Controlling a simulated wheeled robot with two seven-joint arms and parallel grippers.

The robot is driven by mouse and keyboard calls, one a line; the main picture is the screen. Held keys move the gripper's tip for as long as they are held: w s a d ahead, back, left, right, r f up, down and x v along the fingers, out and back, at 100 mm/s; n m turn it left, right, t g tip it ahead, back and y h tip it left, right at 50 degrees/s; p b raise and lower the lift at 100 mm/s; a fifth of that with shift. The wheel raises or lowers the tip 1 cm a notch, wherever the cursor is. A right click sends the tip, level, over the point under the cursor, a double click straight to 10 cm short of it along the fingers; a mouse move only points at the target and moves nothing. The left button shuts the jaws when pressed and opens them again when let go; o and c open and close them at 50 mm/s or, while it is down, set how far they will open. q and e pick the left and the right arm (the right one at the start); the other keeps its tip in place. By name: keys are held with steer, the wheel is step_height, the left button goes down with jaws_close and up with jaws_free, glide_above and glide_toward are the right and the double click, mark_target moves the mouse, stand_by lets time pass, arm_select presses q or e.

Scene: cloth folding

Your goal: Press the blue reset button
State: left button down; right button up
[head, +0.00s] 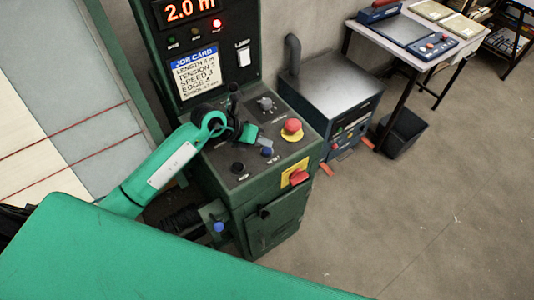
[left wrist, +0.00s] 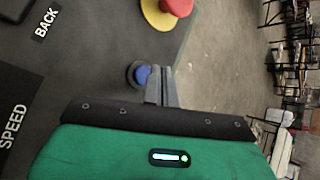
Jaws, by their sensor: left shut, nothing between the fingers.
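The blue reset button (head: 267,152) sits on the sloped top of the dark green control console (head: 232,172). In the left wrist view the button (left wrist: 139,74) is a blue cap in a dark collar, just left of my fingers. My left gripper (head: 260,141) is over the console top with its fingers together and empty. In the left wrist view its fingertips (left wrist: 160,72) overlap the button's right edge; I cannot tell whether they touch it. My right gripper is not in view.
A red mushroom button (head: 291,126) on a yellow base stands close behind the blue button. A black knob (head: 265,104), a dark button (head: 238,168) and a red switch (head: 299,177) are nearby. A grey machine box (head: 333,90) stands to the right.

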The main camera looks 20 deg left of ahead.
arm_select(q)
steer(key=shift+f, duration=0.2)
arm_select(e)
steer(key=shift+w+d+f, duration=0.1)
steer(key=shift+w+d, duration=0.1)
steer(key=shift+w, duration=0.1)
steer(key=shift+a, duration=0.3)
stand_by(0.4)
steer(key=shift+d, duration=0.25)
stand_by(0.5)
arm_select(q)
steer(key=shift+f, duration=0.1)
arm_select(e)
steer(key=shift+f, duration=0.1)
arm_select(q)
steer(key=shift+f, duration=0.35)
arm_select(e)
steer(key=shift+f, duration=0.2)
